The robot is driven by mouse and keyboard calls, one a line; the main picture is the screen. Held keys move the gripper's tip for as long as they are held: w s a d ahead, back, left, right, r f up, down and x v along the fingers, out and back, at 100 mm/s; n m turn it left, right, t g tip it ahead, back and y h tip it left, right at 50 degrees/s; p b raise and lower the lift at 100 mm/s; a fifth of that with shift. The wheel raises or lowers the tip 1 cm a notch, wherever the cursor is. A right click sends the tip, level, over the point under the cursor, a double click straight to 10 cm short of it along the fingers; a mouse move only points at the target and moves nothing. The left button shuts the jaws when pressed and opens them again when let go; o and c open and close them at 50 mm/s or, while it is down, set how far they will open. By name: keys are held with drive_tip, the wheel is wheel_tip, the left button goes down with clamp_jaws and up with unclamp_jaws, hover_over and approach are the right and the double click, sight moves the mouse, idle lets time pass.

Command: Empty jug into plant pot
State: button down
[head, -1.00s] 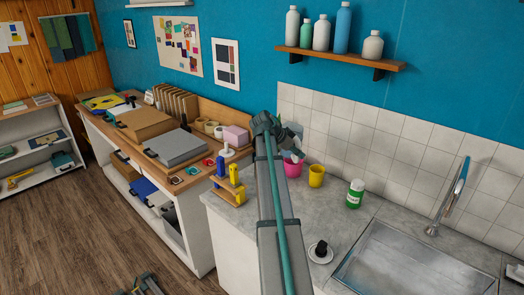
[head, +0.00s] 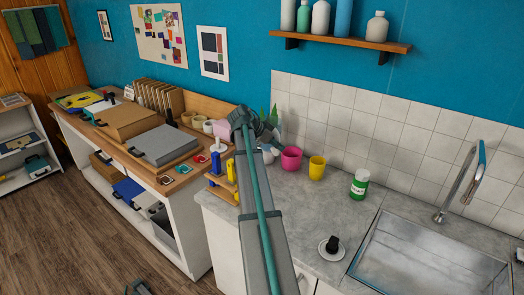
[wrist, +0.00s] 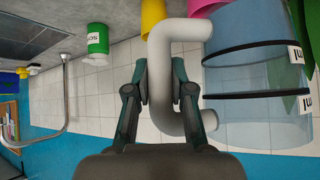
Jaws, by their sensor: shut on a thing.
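The jug (wrist: 258,80) is a see-through bluish vessel with black bands and a thick white handle (wrist: 185,65). My gripper (wrist: 172,82) is shut on that handle in the wrist view. In the head view my gripper (head: 258,125) is at the back of the counter, and the jug is mostly hidden behind it. Green plant leaves (wrist: 302,45) show behind and beside the jug in the wrist view, and leaf tips (head: 274,116) show beside my gripper in the head view. The plant's pot is hidden. Whether the jug holds anything cannot be told.
A pink cup (head: 291,158) and a yellow cup (head: 316,167) stand just right of the jug. A green-and-white can (head: 359,184) stands farther right, before the sink (head: 420,255). The tiled wall (head: 340,125) is close behind. The front counter (head: 300,205) is mostly clear.

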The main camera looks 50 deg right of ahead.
sight(272, 151)
wheel_tip(272, 151, down, 6)
drive_tip(key=b, duration=0.4)
drive_tip(key=shift+w+r, duration=0.15)
drive_tip(key=shift+r, duration=0.1)
drive_tip(key=shift+w+d+n+g+y+p, duration=0.35)
drive_tip(key=shift+w+d+p, duration=0.3)
drive_tip(key=shift+w+p, duration=0.35)
drive_tip(key=shift+w+d+f+p, duration=0.1)
drive_tip(key=shift+f+p, duration=0.15)
drive_tip(key=shift+p, duration=0.1)
